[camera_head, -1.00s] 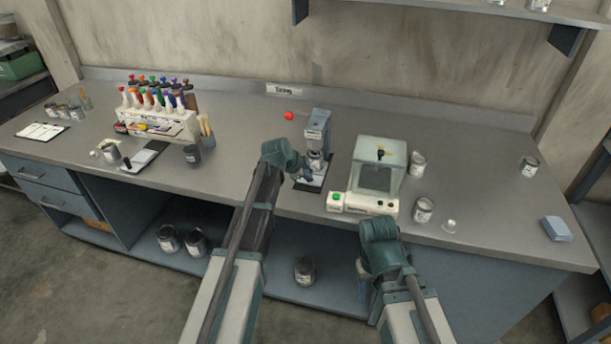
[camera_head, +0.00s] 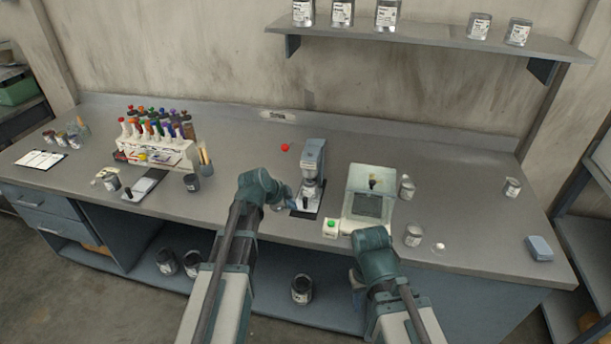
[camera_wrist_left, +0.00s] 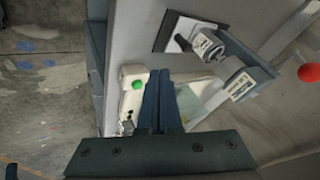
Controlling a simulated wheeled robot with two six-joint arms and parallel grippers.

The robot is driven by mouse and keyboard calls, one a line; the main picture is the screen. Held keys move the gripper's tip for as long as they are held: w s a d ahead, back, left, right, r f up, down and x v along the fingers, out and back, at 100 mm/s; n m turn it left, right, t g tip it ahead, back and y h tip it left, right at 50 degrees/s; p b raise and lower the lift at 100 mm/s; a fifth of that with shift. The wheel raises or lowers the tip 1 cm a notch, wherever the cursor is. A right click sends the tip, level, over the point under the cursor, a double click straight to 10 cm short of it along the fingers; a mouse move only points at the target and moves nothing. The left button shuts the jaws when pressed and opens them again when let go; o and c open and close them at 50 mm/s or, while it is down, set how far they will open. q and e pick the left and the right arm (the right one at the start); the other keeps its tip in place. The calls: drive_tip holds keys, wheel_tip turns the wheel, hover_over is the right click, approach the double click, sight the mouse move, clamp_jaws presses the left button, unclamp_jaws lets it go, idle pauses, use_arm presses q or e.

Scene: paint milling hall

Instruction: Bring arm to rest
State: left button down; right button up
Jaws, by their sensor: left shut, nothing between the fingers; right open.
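My left gripper (camera_head: 287,202) is at the front of the bench, just left of the blue-grey stand machine (camera_head: 312,160). In the left wrist view its two fingers (camera_wrist_left: 158,98) are together with nothing between them. That view also shows the stand machine with a can (camera_wrist_left: 207,46) in it, apart from the fingers. My right gripper (camera_head: 356,285) hangs low in front of the bench edge, below the white machine with the green button (camera_head: 368,198). Its fingers are partly hidden by its wrist; it is open and no object shows in it.
A rack of coloured bottles (camera_head: 155,147) is at the left. A red ball-shaped knob (camera_head: 285,147) is behind my left gripper. A wall shelf (camera_head: 430,38) holds cans. The bench's right part is mostly clear.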

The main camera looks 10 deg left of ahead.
use_arm(q)
drive_tip(key=s+d+f+n+g+y, duration=0.1)
drive_tip(key=s+d+n+g, duration=0.1)
drive_tip(key=s, duration=0.6)
drive_tip(key=s+d+f+n+g+y, duration=0.1)
drive_tip(key=s+d+n+g+y, duration=0.1)
drive_tip(key=s+d+n, duration=0.3)
drive_tip(key=s+d+f+n+g+y, duration=0.1)
drive_tip(key=s+d, duration=0.5)
drive_tip(key=s, duration=0.6)
drive_tip(key=shift+s+f+n+g+y, duration=0.3)
drive_tip(key=shift+f+n+g, duration=0.3)
drive_tip(key=shift+n+g, duration=0.5)
